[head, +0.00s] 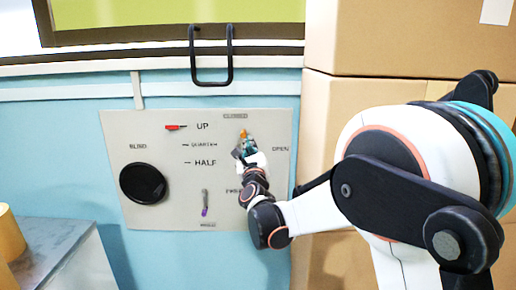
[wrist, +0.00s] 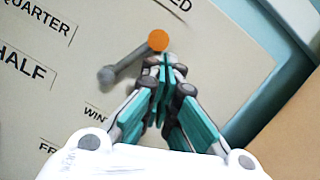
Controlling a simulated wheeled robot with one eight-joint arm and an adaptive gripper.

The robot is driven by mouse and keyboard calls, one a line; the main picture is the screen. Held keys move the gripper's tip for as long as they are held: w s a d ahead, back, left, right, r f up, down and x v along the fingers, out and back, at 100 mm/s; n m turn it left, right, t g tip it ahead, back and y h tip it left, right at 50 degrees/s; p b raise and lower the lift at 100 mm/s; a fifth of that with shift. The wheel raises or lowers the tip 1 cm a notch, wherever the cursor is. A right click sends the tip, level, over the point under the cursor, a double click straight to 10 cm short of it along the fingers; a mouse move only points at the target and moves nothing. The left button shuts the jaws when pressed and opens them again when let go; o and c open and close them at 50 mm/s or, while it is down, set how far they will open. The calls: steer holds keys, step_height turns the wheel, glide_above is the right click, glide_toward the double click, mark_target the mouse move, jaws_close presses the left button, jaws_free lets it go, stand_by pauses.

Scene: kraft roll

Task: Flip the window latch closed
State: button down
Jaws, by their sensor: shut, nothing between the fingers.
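The window latch is a grey lever with an orange knob (wrist: 158,40), on a pale panel (head: 170,215). In the wrist view its grey pivot end is at the left and the knob points up and right, just below a label ending in "ED". In the head view the orange knob (head: 243,133) shows just below the CLOSED label, with OPEN farther right; the rest of the lever is hidden by my gripper. My gripper (wrist: 163,66) is shut and empty, its fingertips close beneath the knob. I cannot tell whether they touch it.
On the same panel are a red-tipped lever (head: 174,127) near UP, a black round knob (head: 143,183) under BLIND, and a purple-tipped lever (head: 205,203). A black bar handle (head: 211,83) hangs above. Cardboard boxes (head: 400,40) stand at the right.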

steer(key=shift+a+r+p, duration=0.35)
steer(key=shift+a+r, duration=0.3)
steer(key=shift+a, duration=0.2)
stand_by(0.4)
